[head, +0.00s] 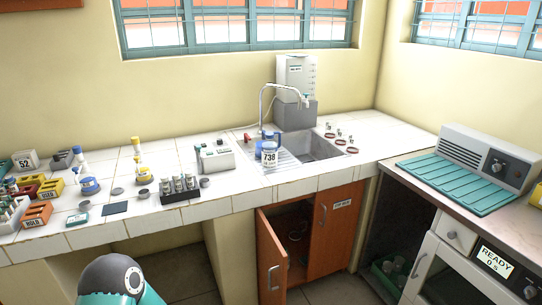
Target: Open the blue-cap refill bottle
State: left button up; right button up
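A bottle with blue on its upper part (268,143) stands at the left edge of the sink, with a white label reading 738 on its front. It looks upright, but I cannot tell whether its cap is on. Another small bottle with a blue top (89,185) stands on the left counter, beside a similar one with a yellow top (144,174). I cannot tell for certain which is the refill bottle. Neither gripper is in view. Only a rounded teal and grey link of my arm shows at the bottom left.
The tiled counter (235,190) holds a dark vial rack (181,195), a white device (216,158) and coloured boxes at far left. The sink (312,146) has a tall faucet. A cabinet door (271,258) below hangs open. A READY display (495,264) is at right.

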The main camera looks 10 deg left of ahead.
aim_at(269, 147)
jog(key=u, duration=0.05)
jog(key=i, duration=0.85)
